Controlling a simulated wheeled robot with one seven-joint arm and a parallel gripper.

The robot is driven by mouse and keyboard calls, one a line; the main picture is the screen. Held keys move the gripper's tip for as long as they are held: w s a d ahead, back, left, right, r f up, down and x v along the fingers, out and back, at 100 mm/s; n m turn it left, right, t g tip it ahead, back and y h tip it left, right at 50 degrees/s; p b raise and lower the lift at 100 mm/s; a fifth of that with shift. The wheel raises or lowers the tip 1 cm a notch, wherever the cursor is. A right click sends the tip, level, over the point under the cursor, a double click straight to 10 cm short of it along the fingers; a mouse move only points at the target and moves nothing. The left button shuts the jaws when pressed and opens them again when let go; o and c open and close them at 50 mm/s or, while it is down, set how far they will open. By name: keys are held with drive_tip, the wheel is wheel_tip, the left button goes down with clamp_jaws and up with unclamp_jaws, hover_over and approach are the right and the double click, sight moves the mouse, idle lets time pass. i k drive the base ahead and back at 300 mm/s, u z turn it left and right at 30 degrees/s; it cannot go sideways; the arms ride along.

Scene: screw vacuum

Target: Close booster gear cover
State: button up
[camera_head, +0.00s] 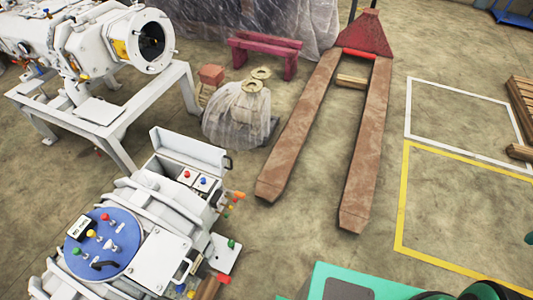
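The white screw vacuum machine (125,210) stands at the lower left. At its far end a box-like housing (165,176) is open on top, and red and blue knobs show inside. A flat white lid (188,149), which looks like the gear cover, stands raised along the far side of this opening, with a dark handle (228,162) at its right end. A second flat plate (160,257) with a handle lies level nearer to me, beside a round blue panel (103,244) with coloured knobs. My gripper is not in view.
A second white machine (100,45) on a white stand is at the upper left. A wrapped bundle (237,115) sits behind the open housing. A rusty pallet jack (300,130) lies to the right. Floor between the machine and the yellow line (403,200) is partly clear.

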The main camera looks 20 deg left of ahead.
sight(202, 155)
drive_tip(key=z, duration=0.1)
drive_tip(key=k, duration=0.45)
drive_tip(key=u, duration=2.1)
drive_tip(key=i, duration=0.5)
drive_tip(key=u, duration=0.05)
